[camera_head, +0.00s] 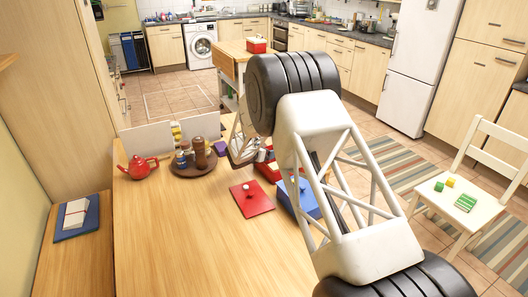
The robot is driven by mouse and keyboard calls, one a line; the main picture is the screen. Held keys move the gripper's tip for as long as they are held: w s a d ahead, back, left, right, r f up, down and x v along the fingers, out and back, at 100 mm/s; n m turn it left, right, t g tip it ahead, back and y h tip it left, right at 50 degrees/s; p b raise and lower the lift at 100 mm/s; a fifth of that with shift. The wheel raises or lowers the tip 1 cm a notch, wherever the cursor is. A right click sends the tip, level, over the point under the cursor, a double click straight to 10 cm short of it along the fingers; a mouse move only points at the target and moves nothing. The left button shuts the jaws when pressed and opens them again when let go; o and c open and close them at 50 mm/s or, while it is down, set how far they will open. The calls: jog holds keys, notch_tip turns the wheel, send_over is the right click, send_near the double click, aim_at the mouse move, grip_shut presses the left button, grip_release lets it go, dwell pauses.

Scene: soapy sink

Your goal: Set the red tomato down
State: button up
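I cannot make out a red tomato for sure in the head view. My gripper end (238,150) is over the far side of the wooden table (190,235), mostly hidden behind my own white arm. Its fingers are too small and covered to show whether they are open or shut, or whether they hold anything. A small purple thing (220,148) shows just left of it, and I cannot tell whether they touch.
A red teapot (138,168) stands at the table's far left. A round dark tray (193,170) holds dark mills and jars. A flat red panel with a small knob (252,198) lies by a blue box (306,204). The table's near left is clear.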

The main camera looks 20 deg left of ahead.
jog(key=shift+r, duration=0.2)
jog(key=shift+r, duration=0.2)
jog(key=v, duration=1.2)
jog(key=shift+f, duration=0.1)
dwell(0.7)
